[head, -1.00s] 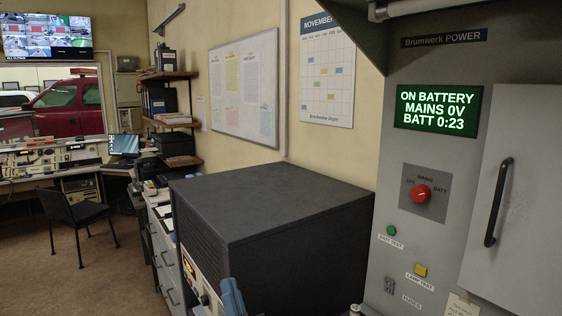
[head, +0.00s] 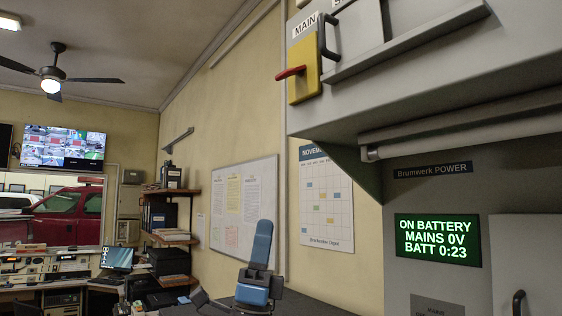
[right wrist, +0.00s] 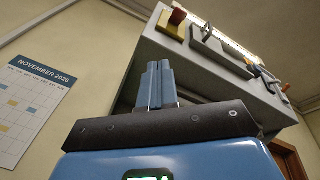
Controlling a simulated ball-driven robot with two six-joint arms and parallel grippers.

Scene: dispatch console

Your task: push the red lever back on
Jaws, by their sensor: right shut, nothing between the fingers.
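The red lever (head: 291,73) sticks out to the left from a yellow plate (head: 304,70) under a MAIN label, high on the grey overhead box. In the right wrist view the red lever (right wrist: 178,16) shows small at the box's upper left, on its yellow plate. My right gripper (head: 264,226) is shut and empty, pointing up, below and left of the lever and well apart from it. Its blue fingers (right wrist: 157,72) are together in the right wrist view. My left gripper is not in view.
The grey overhead box (head: 400,95) juts out above the power cabinet, whose green display (head: 438,240) reads ON BATTERY, MAINS 0V. A dark handle (head: 327,35) stands just right of the lever. A whiteboard (head: 244,205) and calendar (head: 326,200) hang flat on the wall.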

